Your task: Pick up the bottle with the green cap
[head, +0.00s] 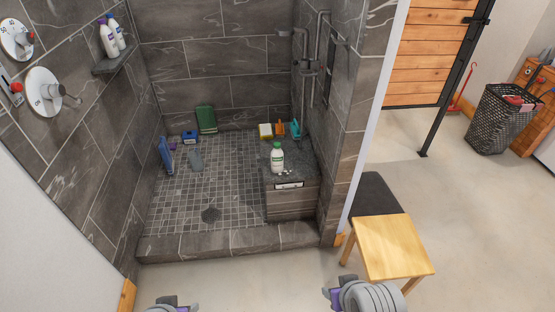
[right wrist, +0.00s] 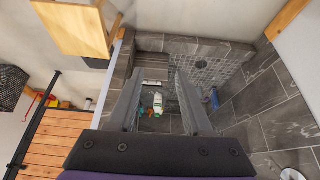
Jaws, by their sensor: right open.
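The white bottle with the green cap (head: 277,158) stands upright on the grey stone bench (head: 292,200) inside the tiled shower. In the right wrist view a small white bottle (right wrist: 158,103) shows far off between my fingers and looks like the same one. My right gripper (right wrist: 159,76) is open and empty, well short of the bottle. In the head view it shows at the bottom edge (head: 335,297), outside the shower. My left gripper (head: 172,303) is at the bottom left edge, mostly cut off, and its jaws cannot be made out.
A raised stone curb (head: 230,240) crosses the shower front. A wooden stool (head: 393,246) stands right of it. Yellow, orange and teal items (head: 279,129) sit behind the bottle on the bench. A green item (head: 206,119) and blue items lie on the shower floor. A black basket (head: 490,125) stands far right.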

